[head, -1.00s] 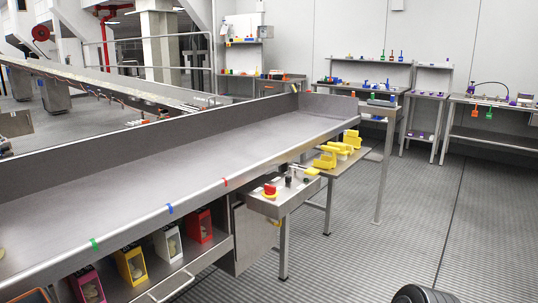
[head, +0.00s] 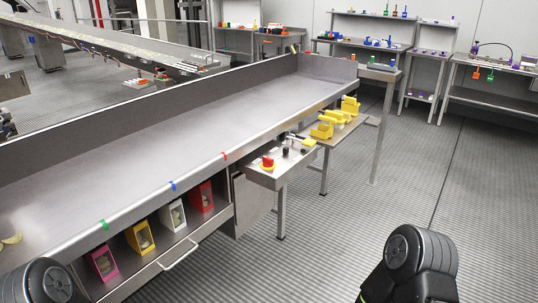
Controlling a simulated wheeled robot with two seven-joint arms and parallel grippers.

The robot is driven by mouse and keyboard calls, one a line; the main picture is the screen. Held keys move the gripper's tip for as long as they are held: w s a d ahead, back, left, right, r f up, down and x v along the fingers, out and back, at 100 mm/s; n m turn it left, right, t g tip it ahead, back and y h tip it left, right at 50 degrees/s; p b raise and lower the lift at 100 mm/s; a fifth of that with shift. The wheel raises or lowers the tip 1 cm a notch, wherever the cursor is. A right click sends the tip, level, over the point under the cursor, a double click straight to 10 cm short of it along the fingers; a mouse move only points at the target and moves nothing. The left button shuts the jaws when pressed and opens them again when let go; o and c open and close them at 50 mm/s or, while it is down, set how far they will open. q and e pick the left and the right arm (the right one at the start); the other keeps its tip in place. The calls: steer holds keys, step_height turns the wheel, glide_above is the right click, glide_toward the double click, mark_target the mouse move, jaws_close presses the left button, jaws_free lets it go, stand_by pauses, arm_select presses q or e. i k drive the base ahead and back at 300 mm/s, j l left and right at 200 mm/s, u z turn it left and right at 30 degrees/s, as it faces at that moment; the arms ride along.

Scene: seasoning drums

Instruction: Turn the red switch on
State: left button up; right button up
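A red round control (head: 267,163), which looks like a push button or knob, stands on the left part of a small metal control panel (head: 262,177). The panel juts out from the right front side of the long metal table. Dark knobs (head: 285,152) sit just right of the red control. Whether the red control is on or off cannot be told. A black rounded part of my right arm shows at the bottom right, and one of my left arm at the bottom left. Both are well apart from the panel. Neither gripper's fingers are in view.
The long metal table (head: 190,120) has a raised back wall. Pink (head: 103,263), yellow (head: 139,237), white (head: 172,215) and red (head: 201,196) bins sit on a shelf below it. Yellow scoop-like items (head: 322,130) lie on a side table beyond the panel. The floor (head: 330,235) at right is clear.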

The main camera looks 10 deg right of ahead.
mark_target(267, 163)
steer(key=i+l+z, duration=0.1)
steer(key=i+l, duration=0.85)
steer(key=i, duration=0.15)
steer(key=i+l+z, duration=0.15)
steer(key=i+l, duration=0.3)
steer(key=i+l+z, duration=0.1)
steer(key=i+l, duration=0.25)
steer(key=i, duration=0.3)
